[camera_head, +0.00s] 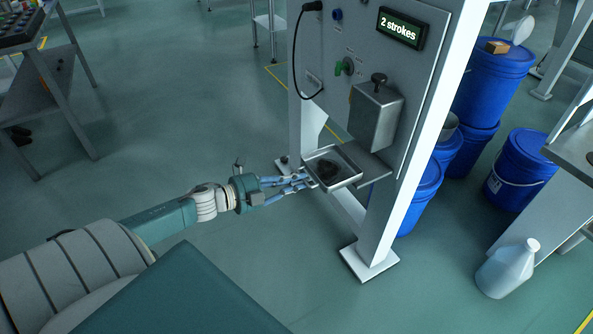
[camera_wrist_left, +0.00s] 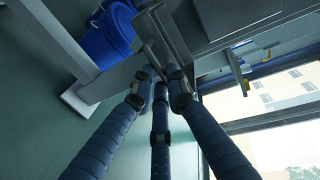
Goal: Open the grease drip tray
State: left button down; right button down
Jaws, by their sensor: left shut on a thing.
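The grease drip tray (camera_head: 333,167) is a shallow grey metal tray with a dark patch of grease inside. It sticks out from the panel fixture below a grey metal box (camera_head: 375,118) with a black knob. My left gripper (camera_head: 306,181) reaches it from the left, its blue fingers shut at the tray's left front edge. In the left wrist view the fingers (camera_wrist_left: 160,85) close around a thin metal handle at the tray (camera_wrist_left: 173,38). The exact grip is partly hidden by the fingers. My right gripper is not in view.
The panel (camera_head: 350,45) stands on white posts and has a "2 strokes" display (camera_head: 401,28), a green knob and a black cable. Blue drums (camera_head: 492,85) and a translucent jug (camera_head: 507,268) stand to the right. The floor left of the tray is clear.

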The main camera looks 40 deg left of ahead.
pick_arm(q)
jog(key=c, duration=1.7)
grip_release()
jog(key=shift+s, duration=0.1)
jog(key=v, duration=1.1)
jog(key=shift+s+a, duration=0.2)
jog(key=shift+s, duration=0.15)
